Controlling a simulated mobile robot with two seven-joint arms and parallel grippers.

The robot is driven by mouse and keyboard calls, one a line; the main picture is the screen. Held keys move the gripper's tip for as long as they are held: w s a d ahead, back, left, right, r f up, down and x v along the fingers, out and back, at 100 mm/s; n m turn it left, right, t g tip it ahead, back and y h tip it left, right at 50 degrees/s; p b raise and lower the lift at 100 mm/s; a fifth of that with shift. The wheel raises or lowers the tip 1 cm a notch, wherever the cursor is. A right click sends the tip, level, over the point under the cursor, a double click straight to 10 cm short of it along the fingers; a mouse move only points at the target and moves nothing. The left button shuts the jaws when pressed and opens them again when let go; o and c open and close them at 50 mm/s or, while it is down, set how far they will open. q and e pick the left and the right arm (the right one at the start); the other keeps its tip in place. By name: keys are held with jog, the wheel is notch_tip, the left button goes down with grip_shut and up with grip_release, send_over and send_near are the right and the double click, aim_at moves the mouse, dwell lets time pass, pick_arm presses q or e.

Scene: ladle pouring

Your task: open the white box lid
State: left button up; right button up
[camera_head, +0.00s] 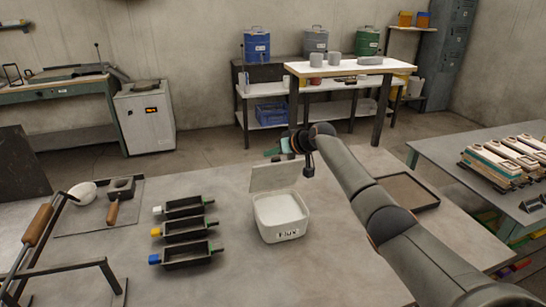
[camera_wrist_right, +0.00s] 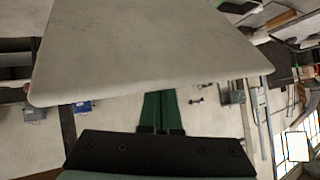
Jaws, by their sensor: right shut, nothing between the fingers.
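The lid (camera_head: 274,178) stands raised along the box's back edge, roughly upright. In the right wrist view the lid (camera_wrist_right: 150,55) fills much of the top as a large pale panel. My right gripper (camera_head: 273,152) is at the lid's upper edge. Its green fingers (camera_wrist_right: 161,108) are together and empty; part of them is hidden behind the lid in the wrist view. I cannot tell whether they touch the lid. My left gripper is out of view.
Several narrow black moulds (camera_head: 186,230) with coloured end blocks lie left of the box. A white bowl (camera_head: 82,193) and a wooden-handled ladle (camera_head: 112,212) are farther left. A dark tray (camera_head: 409,192) lies to the right, behind my arm. The table in front of the box is clear.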

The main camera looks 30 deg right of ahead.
jog(key=shift+o, duration=0.8)
jog(key=shift+d+f, duration=0.15)
jog(key=shift+f, duration=0.25)
jog(key=o, duration=0.3)
jog(key=shift+s+r, duration=0.35)
jog(key=shift+r, duration=0.05)
jog(key=shift+o, duration=1.4)
jog(key=shift+w+f, duration=0.1)
jog(key=shift+f, duration=0.05)
jog(key=shift+o, duration=1.4)
jog(key=v, duration=1.2)
jog(key=shift+s+b, duration=0.25)
jog(key=shift+b, duration=0.05)
